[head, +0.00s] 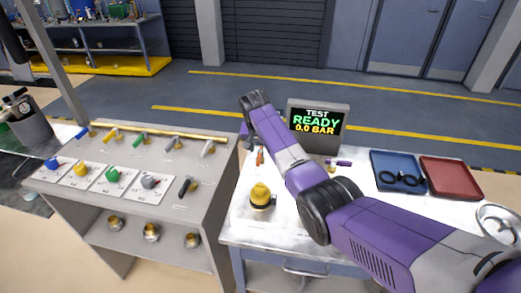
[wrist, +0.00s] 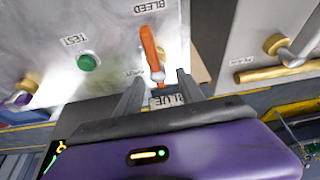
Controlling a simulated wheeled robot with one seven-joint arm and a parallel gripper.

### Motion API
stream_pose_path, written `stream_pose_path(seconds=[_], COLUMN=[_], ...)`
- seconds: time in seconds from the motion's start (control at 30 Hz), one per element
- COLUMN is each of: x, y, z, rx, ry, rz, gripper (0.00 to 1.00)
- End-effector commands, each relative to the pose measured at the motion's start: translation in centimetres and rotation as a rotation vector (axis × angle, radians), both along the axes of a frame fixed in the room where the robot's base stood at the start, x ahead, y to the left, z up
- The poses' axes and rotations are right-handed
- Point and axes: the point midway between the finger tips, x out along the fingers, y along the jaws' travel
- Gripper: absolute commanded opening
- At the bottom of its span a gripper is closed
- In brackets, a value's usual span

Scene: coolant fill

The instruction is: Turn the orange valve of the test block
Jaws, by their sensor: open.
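The orange valve lever (wrist: 151,48) is on the pale grey face of the test block (wrist: 60,30), beside the printed word BLEED. My gripper (wrist: 160,76) is open, with one finger on each side of that end. I cannot tell whether either finger touches it. In the head view a small orange piece of the valve (head: 260,156) shows left of my purple arm, which hides much of the block. The fingertips are hidden there.
A green button (wrist: 89,62) marked TEST is left of the lever. The display (head: 316,121) reads TEST READY 0,0 BAR. A yellow-capped brass fitting (head: 261,196) stands on the table. Blue (head: 381,163) and red (head: 452,178) trays lie right. A grey valve stand (head: 75,205) is left.

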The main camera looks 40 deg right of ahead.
Motion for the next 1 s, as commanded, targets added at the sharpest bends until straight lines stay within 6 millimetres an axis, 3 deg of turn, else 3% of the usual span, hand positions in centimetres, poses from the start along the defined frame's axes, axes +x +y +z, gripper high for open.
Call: stream_pose_path(seconds=[0.23, 0.6, 0.83, 1.0], x=[0.5, 0.7, 0.7, 0.7], y=[-0.6, -0.7, -0.7, -0.7], z=[-1.9, -2.2, -2.2, -2.2], rx=[0.0, 0.0, 0.0, 0.0], ry=[0.0, -0.001, -0.001, -0.002], rz=[0.0, 0.0, 0.0, 0.002], gripper=[0.45, 0.45, 0.02, 0.0])
